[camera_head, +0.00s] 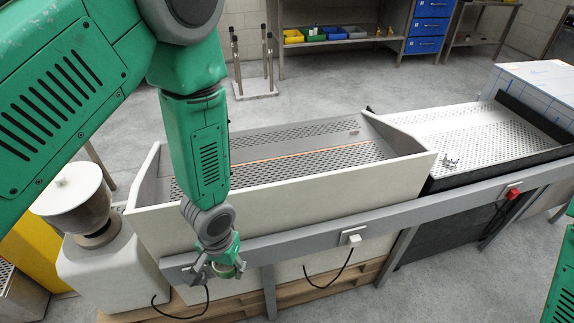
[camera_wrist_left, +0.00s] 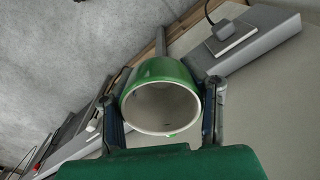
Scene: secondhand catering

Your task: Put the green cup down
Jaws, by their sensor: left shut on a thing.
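The green cup has a green outside and a pale inside. In the left wrist view the green cup (camera_wrist_left: 162,69) sits between the two fingers of my left gripper (camera_wrist_left: 165,96), its open mouth facing the camera. My left gripper is shut on it. In the head view my left gripper (camera_head: 214,272) hangs at the lower middle, in front of the grey rail of the long trough. The cup is small there and partly hidden by the fingers. My right gripper is out of frame.
A pale trough (camera_head: 300,196) with a perforated bed stands behind my left gripper. A grey rail (camera_head: 300,234) with a white switch box (camera_head: 351,238) runs along its front. A grinder-like machine (camera_head: 75,200) stands at left. A perforated white bed (camera_head: 440,128) lies at right.

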